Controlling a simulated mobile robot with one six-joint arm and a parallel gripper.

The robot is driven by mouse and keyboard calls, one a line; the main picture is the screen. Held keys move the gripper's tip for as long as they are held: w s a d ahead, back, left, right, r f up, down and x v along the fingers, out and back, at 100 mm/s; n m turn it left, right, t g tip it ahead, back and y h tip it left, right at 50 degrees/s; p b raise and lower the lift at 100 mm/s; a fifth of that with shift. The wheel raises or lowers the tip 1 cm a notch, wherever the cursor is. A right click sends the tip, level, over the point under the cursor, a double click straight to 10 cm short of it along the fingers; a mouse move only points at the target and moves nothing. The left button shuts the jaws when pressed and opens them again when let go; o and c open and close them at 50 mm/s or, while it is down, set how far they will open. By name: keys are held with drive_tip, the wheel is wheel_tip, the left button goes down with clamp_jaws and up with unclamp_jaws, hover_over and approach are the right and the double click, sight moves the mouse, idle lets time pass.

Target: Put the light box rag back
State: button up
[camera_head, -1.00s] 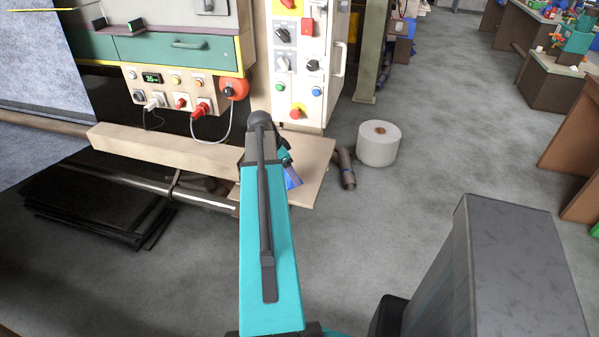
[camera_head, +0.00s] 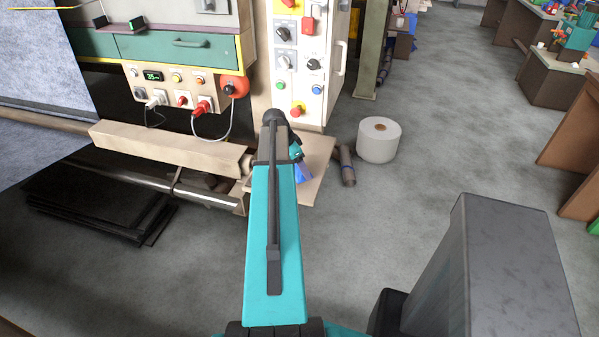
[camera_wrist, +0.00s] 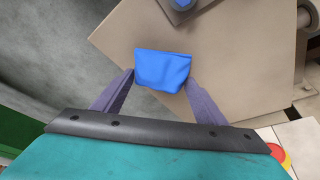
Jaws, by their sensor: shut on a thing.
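A bright blue folded cloth, which looks like the rag (camera_wrist: 163,69), sits between the two purple fingers of my gripper (camera_wrist: 161,78) in the wrist view. The fingers are shut on its sides. In the head view a small blue patch, likely the same rag (camera_head: 303,173), shows just right of my teal arm, over a beige board (camera_head: 318,188). The arm hides most of the gripper there. The wrist view shows the beige board (camera_wrist: 235,70) behind the rag; I cannot tell the gap between them. I cannot make out which thing is the light box.
Another blue item with a grey round part (camera_wrist: 181,4) shows at the top of the wrist view. A white roll (camera_head: 378,142) and dark tubes (camera_head: 346,165) stand or lie right of the board. A control cabinet (camera_head: 305,75) rises behind.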

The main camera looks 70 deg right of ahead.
drive_tip(key=shift+f+p, duration=0.4)
drive_tip(key=shift+f, duration=0.85)
drive_tip(key=shift+f, duration=0.15)
drive_tip(key=o, duration=0.9)
drive_tip(key=shift+o, duration=0.2)
drive_tip(key=shift+r, duration=0.3)
drive_tip(key=b+v, duration=0.3)
drive_tip(key=v, duration=0.8)
drive_tip(key=shift+w+a+r, duration=0.2)
drive_tip(key=shift+r, duration=0.1)
